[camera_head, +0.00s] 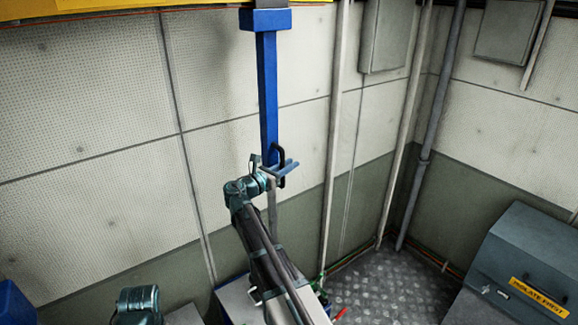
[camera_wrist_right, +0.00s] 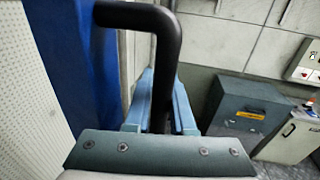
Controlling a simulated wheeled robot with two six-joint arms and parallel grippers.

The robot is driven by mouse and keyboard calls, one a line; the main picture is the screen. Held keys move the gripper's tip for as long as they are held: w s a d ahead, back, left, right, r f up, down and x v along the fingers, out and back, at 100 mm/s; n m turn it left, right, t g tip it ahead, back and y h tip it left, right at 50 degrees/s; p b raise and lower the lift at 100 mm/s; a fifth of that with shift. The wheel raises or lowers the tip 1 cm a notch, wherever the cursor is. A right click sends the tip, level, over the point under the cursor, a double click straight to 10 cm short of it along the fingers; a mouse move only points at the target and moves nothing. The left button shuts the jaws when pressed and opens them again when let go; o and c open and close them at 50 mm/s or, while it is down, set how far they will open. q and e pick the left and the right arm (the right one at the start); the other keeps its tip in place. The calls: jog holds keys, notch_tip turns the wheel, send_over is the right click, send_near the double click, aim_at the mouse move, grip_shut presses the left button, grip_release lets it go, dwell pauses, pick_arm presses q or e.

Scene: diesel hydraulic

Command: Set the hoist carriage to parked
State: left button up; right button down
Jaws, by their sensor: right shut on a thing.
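The hoist carriage (camera_head: 265,20) is a blue block at the top of the head view, under a yellow beam (camera_head: 90,8). A long blue post (camera_head: 267,90) hangs down from it, with a black handle (camera_head: 280,150) on the right of its lower end. My right gripper (camera_head: 284,169) is shut on this handle. In the right wrist view the two light blue fingers (camera_wrist_right: 160,105) close around the upright bar of the handle (camera_wrist_right: 165,45), and the blue post (camera_wrist_right: 75,70) is at left. My left gripper is not in view.
A grey box labelled "ISOLATE FIRST" (camera_head: 530,250) stands at the right. Pipes (camera_head: 333,150) run up the panelled wall behind the post. Wall boxes (camera_head: 386,35) hang at the upper right. Some chequered floor (camera_head: 390,285) is clear near the corner.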

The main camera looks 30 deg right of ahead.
jog(key=d, duration=0.9)
jog(key=shift+w, duration=0.4)
jog(key=shift+d+r, duration=0.1)
jog(key=c, duration=1.1)
grip_release()
jog(key=shift+c, duration=0.2)
jog(key=o, duration=0.4)
jog(key=shift+d, duration=0.2)
jog(key=shift+a, duration=0.1)
jog(key=shift+a, duration=0.1)
jog(key=v, duration=1.3)
jog(key=shift+s+a, duration=0.1)
jog(key=shift+a, duration=0.25)
